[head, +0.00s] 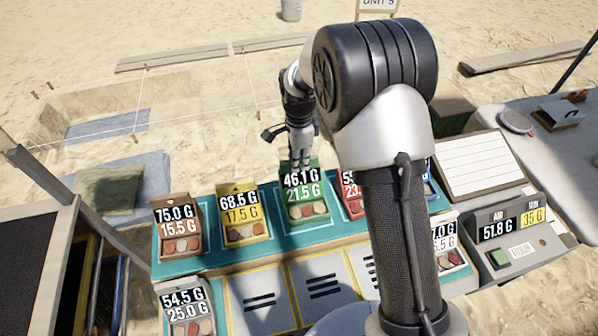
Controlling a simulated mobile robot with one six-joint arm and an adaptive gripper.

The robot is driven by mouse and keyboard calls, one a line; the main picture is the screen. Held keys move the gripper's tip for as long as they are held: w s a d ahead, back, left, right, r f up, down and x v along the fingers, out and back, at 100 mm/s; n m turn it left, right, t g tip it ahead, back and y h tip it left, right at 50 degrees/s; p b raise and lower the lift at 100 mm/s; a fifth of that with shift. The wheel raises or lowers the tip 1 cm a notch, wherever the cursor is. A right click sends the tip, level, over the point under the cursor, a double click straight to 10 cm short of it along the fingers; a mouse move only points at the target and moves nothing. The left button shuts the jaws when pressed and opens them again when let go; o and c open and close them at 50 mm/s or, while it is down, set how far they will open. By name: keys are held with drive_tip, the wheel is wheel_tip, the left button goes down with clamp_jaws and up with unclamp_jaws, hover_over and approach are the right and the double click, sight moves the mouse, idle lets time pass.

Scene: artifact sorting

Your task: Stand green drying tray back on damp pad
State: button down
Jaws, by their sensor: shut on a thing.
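The green drying tray (306,222) is near the middle of the head view, with a label reading 46.1 G over 21.5 G and several small pieces in front. It looks upright at the teal strip (262,252), in line with the other trays. My gripper (300,163) comes down from above and is shut on the tray's top back edge. The fingertips are small and partly hidden behind the label. I cannot tell whether the tray's underside touches the strip. I cannot single out the damp pad; the tray covers what lies beneath it.
A brown tray (175,247) and a yellow tray (245,234) stand left of the green one. A red tray (350,208) is close on its right, partly behind my arm. A white tray (184,291) stands front left. A grey meter box (520,248) is at right.

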sight(304, 191)
wheel_tip(304, 191, down, 4)
drive_tip(key=shift+f+b, duration=0.25)
drive_tip(key=shift+b, duration=0.25)
drive_tip(key=shift+r, duration=0.1)
drive_tip(key=c, duration=2)
unclamp_jaws()
drive_tip(key=shift+c, duration=0.2)
drive_tip(key=o, duration=0.4)
drive_tip(key=shift+o, duration=0.2)
